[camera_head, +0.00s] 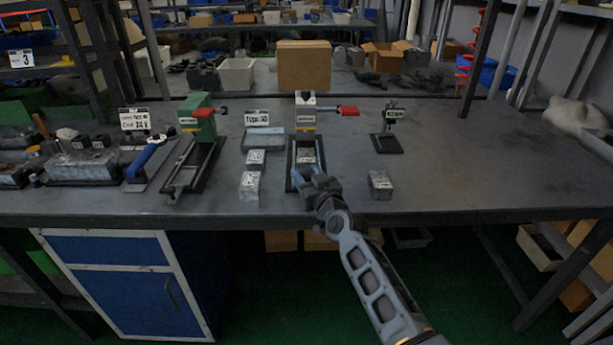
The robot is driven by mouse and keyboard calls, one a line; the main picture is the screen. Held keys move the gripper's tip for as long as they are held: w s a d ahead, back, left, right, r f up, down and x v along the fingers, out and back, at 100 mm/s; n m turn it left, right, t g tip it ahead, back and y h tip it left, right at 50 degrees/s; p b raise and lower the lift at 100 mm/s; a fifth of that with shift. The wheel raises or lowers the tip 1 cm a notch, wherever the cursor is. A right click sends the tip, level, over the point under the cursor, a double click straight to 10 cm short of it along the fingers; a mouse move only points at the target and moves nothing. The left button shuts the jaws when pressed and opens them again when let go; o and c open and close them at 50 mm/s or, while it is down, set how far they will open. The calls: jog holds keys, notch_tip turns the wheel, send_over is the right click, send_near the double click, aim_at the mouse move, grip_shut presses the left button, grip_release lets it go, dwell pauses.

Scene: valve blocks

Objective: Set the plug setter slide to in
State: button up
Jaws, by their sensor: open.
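A press-like station (305,116) with a pale head, a yellow label and a red handle (348,111) pointing right stands at mid-table. A dark framed slide (289,180) runs from it toward the front, with a grey block (306,157) in it. A similar green station (203,124) with a red handle and a long dark rail stands to its left. I cannot read which one is the plug setter. My gripper (307,180) is open at the front end of the middle slide and hides part of it. I cannot tell whether it touches the slide.
Grey blocks stand left (250,184) and right (380,184) of my gripper. A small dark stand (388,142) is behind the right block. A blue-handled tool (146,161) and fixtures fill the left. The table (480,165) is clear at the right.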

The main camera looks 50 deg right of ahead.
jog(key=shift+s, duration=0.1)
jog(key=v, duration=0.7)
jog(key=shift+s+a, duration=0.15)
jog(key=shift+s, duration=0.1)
